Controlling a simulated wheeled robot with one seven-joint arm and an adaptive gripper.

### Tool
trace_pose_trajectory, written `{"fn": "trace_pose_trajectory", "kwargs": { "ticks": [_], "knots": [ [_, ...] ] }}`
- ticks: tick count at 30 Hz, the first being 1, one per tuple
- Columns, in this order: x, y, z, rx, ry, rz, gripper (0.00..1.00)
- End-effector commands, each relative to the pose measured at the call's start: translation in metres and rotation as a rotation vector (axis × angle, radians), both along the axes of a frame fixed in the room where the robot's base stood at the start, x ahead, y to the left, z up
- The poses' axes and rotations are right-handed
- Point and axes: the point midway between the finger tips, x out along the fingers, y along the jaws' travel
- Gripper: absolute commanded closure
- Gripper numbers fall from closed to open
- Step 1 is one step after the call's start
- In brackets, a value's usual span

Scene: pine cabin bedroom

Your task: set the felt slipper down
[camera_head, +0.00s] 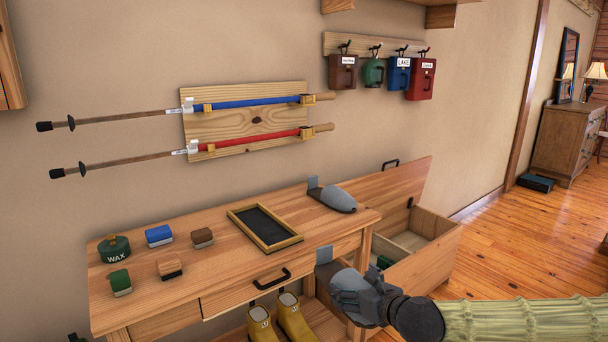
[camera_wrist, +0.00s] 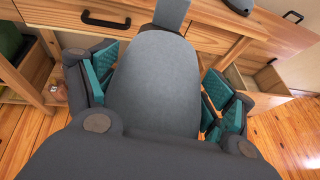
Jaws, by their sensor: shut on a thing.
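A grey felt slipper (camera_wrist: 155,85) is between the teal-padded fingers of my gripper (camera_wrist: 155,88) in the wrist view. My gripper (camera_head: 362,300) is shut on it in the head view, in front of the right front edge of the wooden bench (camera_head: 215,262) and near the open chest. The held slipper's upright grey tab (camera_head: 324,254) sticks up at its left end. A second grey slipper (camera_head: 335,198), also with a tab, lies on the bench top at the back right.
A framed black tray (camera_head: 264,228), a wax tin (camera_head: 115,248) and several brushes or blocks stand on the bench. Yellow boots (camera_head: 293,318) are below. An open-lidded chest (camera_head: 425,250) stands at right. Bench top is bare near its front right.

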Motion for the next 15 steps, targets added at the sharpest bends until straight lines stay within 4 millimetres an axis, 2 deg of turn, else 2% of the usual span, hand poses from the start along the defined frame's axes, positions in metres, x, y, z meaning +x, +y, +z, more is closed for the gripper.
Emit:
{"fn": "trace_pose_trajectory", "kwargs": {
  "ticks": [1,9,15],
  "knots": [
    [0.003,-0.003,-0.016,-0.002,0.006,-0.03,0.44],
    [0.017,-0.028,-0.094,-0.002,0.005,-0.226,0.44],
    [0.016,-0.042,-0.142,-0.002,0.003,-0.349,0.44]
  ]
}}
